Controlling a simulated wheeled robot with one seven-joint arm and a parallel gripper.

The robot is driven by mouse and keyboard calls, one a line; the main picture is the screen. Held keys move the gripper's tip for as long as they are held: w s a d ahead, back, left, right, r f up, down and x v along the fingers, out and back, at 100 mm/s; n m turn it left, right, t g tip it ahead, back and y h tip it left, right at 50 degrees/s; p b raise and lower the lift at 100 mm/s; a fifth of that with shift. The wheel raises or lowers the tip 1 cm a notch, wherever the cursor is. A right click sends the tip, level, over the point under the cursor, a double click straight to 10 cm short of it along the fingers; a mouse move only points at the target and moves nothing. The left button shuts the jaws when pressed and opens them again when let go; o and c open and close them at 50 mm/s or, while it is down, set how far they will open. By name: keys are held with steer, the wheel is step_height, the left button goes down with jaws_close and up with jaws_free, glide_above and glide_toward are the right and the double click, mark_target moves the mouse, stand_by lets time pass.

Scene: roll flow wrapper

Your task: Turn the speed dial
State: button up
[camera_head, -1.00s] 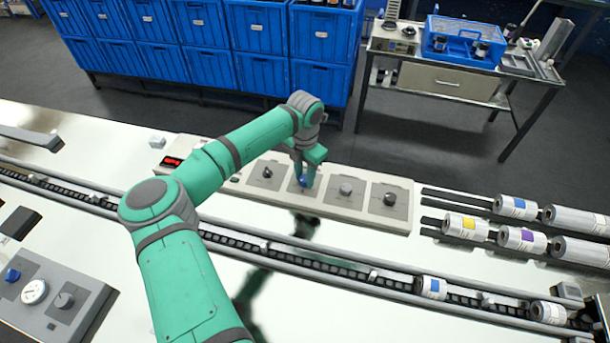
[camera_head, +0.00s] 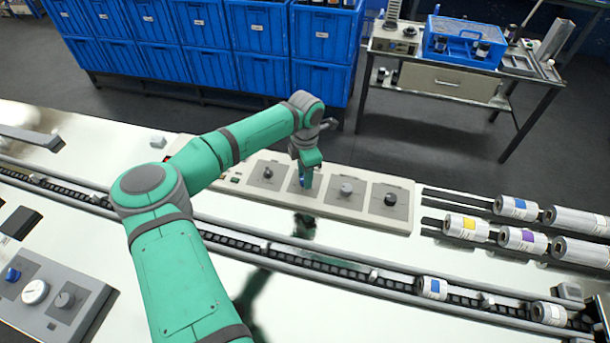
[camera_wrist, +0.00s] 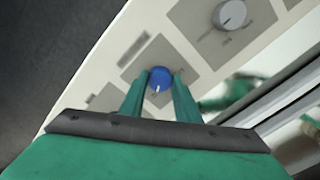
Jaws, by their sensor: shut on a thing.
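A blue dial (camera_wrist: 159,79) with a white pointer mark sits on a grey square plate of the control panel. In the wrist view my gripper (camera_wrist: 160,88) has its two green fingers on either side of the dial, shut on it. The white mark points toward the gripper. In the head view my gripper (camera_head: 305,182) reaches down onto the panel (camera_head: 345,212), and the dial is mostly hidden behind the fingers.
Other dials stand on the same panel, a grey one (camera_head: 346,189) to the right and a dark one (camera_head: 268,173) to the left. A conveyor (camera_head: 330,262) runs in front. Labelled rolls (camera_head: 467,228) lie at the right.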

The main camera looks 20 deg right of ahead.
steer(key=shift+d+r, duration=0.1)
steer(key=shift+d, duration=0.1)
steer(key=o, duration=1)
steer(key=shift+a, duration=0.1)
steer(key=shift+o, duration=0.2)
steer(key=shift+w+r, duration=0.15)
steer(key=shift+r, duration=0.3)
step_height(320, 180, up, 10)
steer(key=shift+s, duration=0.2)
steer(key=shift+f, duration=0.1)
steer(key=shift+w, duration=0.1)
